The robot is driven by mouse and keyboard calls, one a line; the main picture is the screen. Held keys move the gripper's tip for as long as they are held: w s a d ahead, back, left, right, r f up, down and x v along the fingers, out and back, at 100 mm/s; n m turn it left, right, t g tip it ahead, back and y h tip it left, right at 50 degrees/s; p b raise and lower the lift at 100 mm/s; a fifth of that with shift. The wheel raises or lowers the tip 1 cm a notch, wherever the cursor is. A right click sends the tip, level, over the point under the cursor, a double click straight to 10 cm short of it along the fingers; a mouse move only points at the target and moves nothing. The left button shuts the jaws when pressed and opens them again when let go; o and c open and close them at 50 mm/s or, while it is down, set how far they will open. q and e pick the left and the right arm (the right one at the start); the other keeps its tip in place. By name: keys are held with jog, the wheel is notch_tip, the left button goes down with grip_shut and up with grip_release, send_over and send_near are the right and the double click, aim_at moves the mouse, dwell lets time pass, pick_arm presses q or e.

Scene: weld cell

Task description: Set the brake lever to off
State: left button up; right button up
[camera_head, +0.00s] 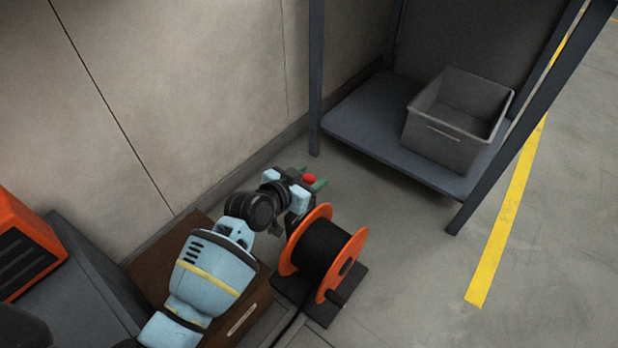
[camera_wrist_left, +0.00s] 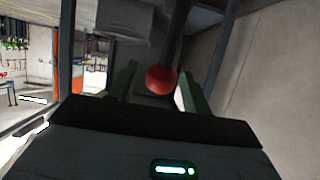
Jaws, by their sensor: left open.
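The brake lever shows as a red ball knob (camera_head: 309,178) beside the cable reel (camera_head: 325,252), which has orange flanges and black cable. In the left wrist view the red knob (camera_wrist_left: 160,80) sits on a dark rod, between the two green fingers. My left gripper (camera_head: 312,181) is at the knob with its fingers apart, one on each side; it also shows in the left wrist view (camera_wrist_left: 156,88). My right gripper is not in view.
A grey shelf frame (camera_head: 385,143) holding a grey bin (camera_head: 445,142) stands beyond the reel. A wall (camera_head: 190,90) runs along the left. A brown box (camera_head: 250,316) lies below my left arm. An orange machine (camera_head: 25,250) is at far left. Floor at right is clear.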

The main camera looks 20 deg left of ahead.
pick_arm(q)
jog(key=c, duration=0.8)
grip_shut()
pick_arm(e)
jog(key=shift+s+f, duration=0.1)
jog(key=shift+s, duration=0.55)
